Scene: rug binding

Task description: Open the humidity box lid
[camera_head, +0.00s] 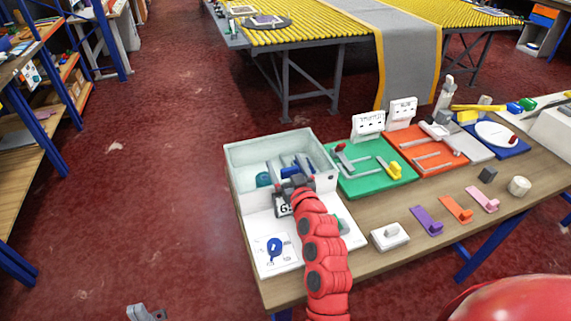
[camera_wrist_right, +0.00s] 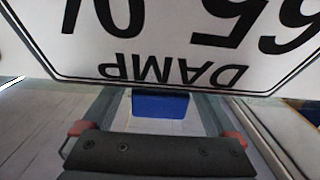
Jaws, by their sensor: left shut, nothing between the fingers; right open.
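The humidity box (camera_head: 234,170) is a pale box at the table's left end, with a teal item and grey-blue parts visible inside its walls. A small blue block (camera_head: 290,172), perhaps the lid's handle, shows at the box and in the right wrist view (camera_wrist_right: 160,104). My right gripper (camera_head: 291,181) is open over the front of the box; the blue block appears between its fingers in the wrist view, with contact unclear. A white display (camera_wrist_right: 190,35) reads DAMP upside down. My arm hides part of the box front. My left gripper (camera_head: 147,312) is shut and empty, low at the left, away from the table.
A white sheet (camera_head: 262,262) with a blue item lies before the box. A green tray (camera_head: 360,183) and an orange tray (camera_head: 425,133) stand to the right. A white block (camera_head: 389,238) and purple, orange and pink pieces line the front. Floor is clear at left.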

